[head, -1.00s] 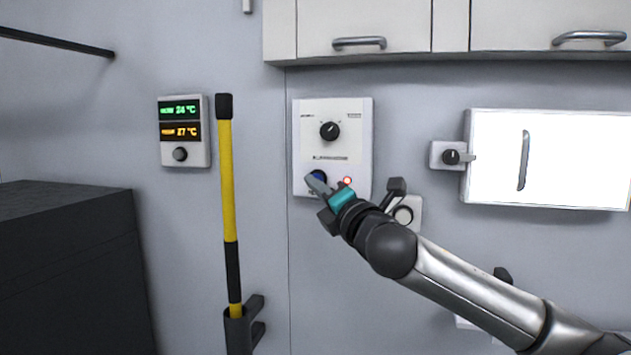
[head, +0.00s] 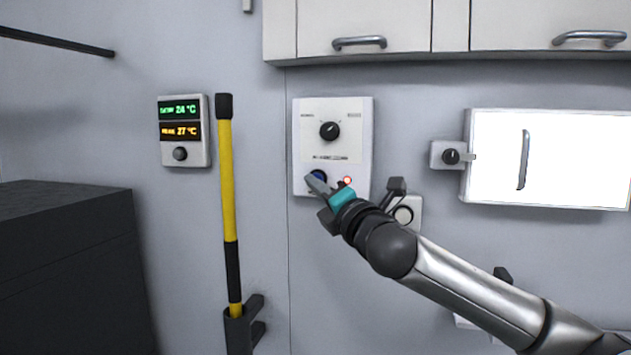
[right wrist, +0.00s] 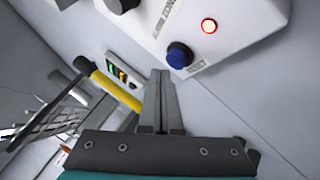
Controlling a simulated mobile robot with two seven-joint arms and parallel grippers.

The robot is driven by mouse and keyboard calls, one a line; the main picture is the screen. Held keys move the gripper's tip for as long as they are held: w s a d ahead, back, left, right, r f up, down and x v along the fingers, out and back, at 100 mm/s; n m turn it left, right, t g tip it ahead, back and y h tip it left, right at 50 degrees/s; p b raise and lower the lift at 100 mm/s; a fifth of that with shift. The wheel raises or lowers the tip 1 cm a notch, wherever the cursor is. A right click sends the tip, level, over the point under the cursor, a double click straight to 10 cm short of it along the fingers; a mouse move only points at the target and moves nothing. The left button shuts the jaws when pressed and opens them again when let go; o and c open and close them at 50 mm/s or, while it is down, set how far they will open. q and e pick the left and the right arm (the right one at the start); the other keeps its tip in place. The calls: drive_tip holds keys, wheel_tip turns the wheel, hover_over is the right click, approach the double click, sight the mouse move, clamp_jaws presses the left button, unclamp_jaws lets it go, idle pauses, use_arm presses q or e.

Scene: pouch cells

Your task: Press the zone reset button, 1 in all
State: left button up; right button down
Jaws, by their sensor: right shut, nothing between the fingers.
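The control panel (head: 350,145) is a white box on the wall with a black rotary knob (head: 330,131), a lit red lamp (head: 347,181) and a blue button (head: 319,175). My right gripper (head: 314,184) is shut and empty, its fingertips just in front of the blue button and hiding part of it. In the right wrist view the blue button (right wrist: 179,56) stands out from the panel, up and to the right of the shut fingertips (right wrist: 161,75). A small gap seems to lie between them. The red lamp (right wrist: 209,25) is lit there too. My left gripper is not in view.
A display box (head: 184,131) with a round knob hangs at left. A yellow and black pole (head: 228,190) stands in a wall holder. At right is a bright white door (head: 575,160) with a latch. Cabinets (head: 365,25) hang above. A dark block (head: 70,265) fills the lower left.

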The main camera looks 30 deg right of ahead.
idle(0.7)
drive_tip(key=shift+w+d, duration=0.3)
drive_tip(key=shift+d, duration=0.05)
drive_tip(key=shift+w+d+p, duration=0.35)
drive_tip(key=shift+d+p, duration=0.05)
drive_tip(key=shift+p, duration=0.05)
idle(0.8)
drive_tip(key=shift+s+a, duration=0.65)
drive_tip(key=shift+a, duration=0.05)
drive_tip(key=s+a, duration=0.3)
drive_tip(key=shift+s+a, duration=0.1)
drive_tip(key=shift+a, duration=0.3)
idle(0.3)
idle(0.7)
